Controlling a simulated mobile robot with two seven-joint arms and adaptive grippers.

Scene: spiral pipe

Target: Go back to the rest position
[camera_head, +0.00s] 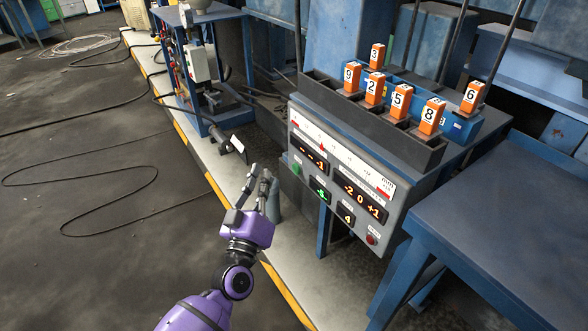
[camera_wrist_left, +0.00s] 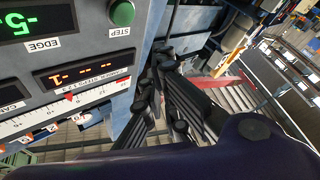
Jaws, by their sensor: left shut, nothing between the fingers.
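My left gripper (camera_head: 262,182) is in the lower middle of the head view, on a purple arm coming up from the bottom. Its fingers are shut and empty, just left of the control panel (camera_head: 335,215) and near its green button (camera_head: 296,169). In the left wrist view the dark fingers (camera_wrist_left: 155,85) show beside the panel, with the green button (camera_wrist_left: 122,13) above and to the left of them. The fingers look apart from the button. My right gripper is not in view.
Orange numbered blocks (camera_head: 399,102) stand in a dark tray (camera_head: 425,158) on the machine above the panel. A blue table (camera_head: 510,235) is at the right. A blue machine stand (camera_head: 205,75) is at the upper left. Cables lie on the open floor at the left.

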